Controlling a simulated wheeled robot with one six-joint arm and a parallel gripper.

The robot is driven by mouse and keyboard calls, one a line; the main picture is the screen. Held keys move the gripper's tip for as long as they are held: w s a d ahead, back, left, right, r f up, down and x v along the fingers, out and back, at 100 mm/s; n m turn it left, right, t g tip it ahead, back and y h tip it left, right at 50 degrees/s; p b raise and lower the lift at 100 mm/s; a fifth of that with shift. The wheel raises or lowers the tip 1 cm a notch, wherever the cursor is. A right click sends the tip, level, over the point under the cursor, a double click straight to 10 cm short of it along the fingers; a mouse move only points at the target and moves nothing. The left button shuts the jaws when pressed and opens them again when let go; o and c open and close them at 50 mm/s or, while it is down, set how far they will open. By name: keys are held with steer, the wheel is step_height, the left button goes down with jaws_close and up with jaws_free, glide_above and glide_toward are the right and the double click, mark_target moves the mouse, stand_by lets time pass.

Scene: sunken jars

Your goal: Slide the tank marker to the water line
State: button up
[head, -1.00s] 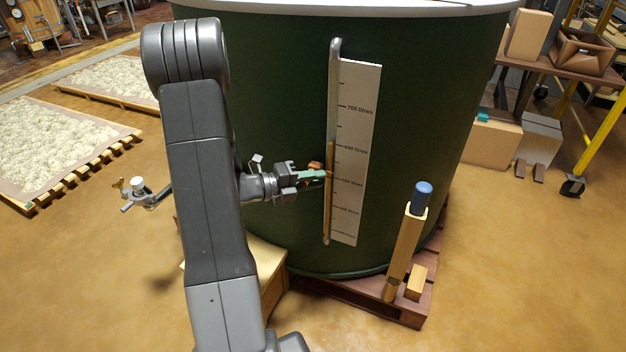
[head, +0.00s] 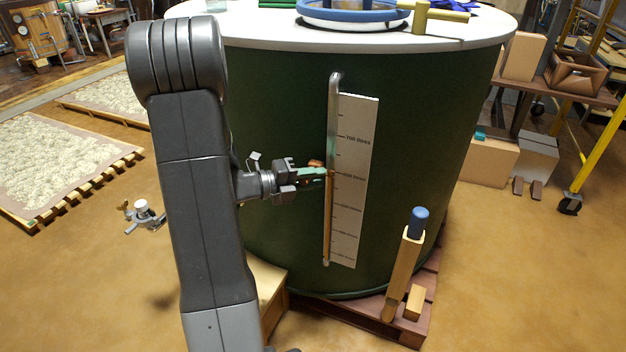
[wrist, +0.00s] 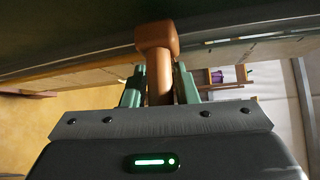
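The dark green tank (head: 270,120) carries an upright sight tube (head: 334,105) beside a pale litre scale (head: 355,150). The tube is grey above and amber below. The amber's top shows near the 600 litres mark, close to my gripper. The copper-orange marker (head: 315,163) is at the tube at about that height; whether they line up exactly is hard to tell. My gripper (head: 322,172) reaches it from the left. In the wrist view, the marker (wrist: 158,65) has its stem between the green fingers (wrist: 160,85), which are closed around it.
The tank stands on a pallet (head: 410,325) with a blue-topped wooden post (head: 405,270) at its front right. A wooden box (head: 268,285) is beside my arm. Blue and brass items lie on the white lid (head: 250,28).

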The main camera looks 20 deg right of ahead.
steer(key=shift+o, duration=1.1)
steer(key=w+a+r, duration=0.1)
steer(key=a, duration=1.2)
steer(key=shift+a+r+p, duration=0.35)
steer(key=shift+r, duration=0.05)
steer(key=s+d+f, duration=0.1)
steer(key=d+f, duration=0.1)
steer(key=d, duration=1.1)
steer(key=shift+d+b, duration=0.35)
